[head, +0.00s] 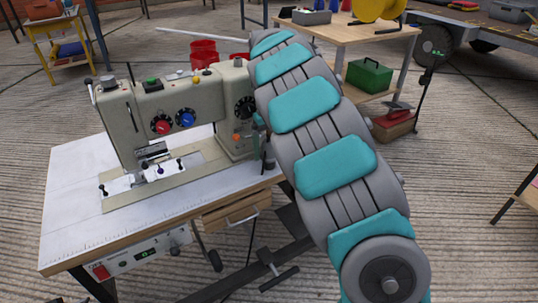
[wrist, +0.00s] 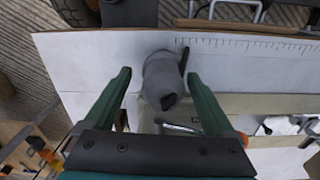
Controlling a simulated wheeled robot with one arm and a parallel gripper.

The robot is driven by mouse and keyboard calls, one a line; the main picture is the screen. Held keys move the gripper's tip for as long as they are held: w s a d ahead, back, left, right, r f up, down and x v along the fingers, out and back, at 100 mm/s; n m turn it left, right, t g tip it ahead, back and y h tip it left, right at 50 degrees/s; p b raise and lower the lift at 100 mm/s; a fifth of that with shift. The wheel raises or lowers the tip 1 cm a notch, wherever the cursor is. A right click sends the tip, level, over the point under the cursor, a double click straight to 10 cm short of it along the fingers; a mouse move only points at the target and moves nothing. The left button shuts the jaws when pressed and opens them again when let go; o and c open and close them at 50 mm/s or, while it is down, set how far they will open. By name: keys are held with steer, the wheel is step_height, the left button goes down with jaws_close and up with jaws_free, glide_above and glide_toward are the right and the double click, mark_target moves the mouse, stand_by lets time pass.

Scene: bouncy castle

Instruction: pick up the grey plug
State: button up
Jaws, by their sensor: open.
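The grey plug (wrist: 162,80) is in the wrist view, a dark grey rounded piece over the white table top. My gripper (wrist: 157,76) is open, with one green finger on each side of the plug and a gap on both sides. I cannot tell whether the fingertips are down at the plug's height.
The sewing machine stands on a white-topped table (head: 75,200) with a ruler edge and a wooden drawer (head: 230,212) beneath. Red containers (head: 203,53) are behind it. A wooden bench (head: 345,30) with a green box (head: 369,76) stands farther back.

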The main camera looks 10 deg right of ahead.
mark_target(269, 158)
step_height(269, 158, down, 4)
steer(key=shift+s+a+r, duration=0.15)
steer(key=shift+r, duration=0.1)
steer(key=shift+c, duration=0.3)
steer(key=c, duration=1.3)
steer(key=shift+r, duration=0.1)
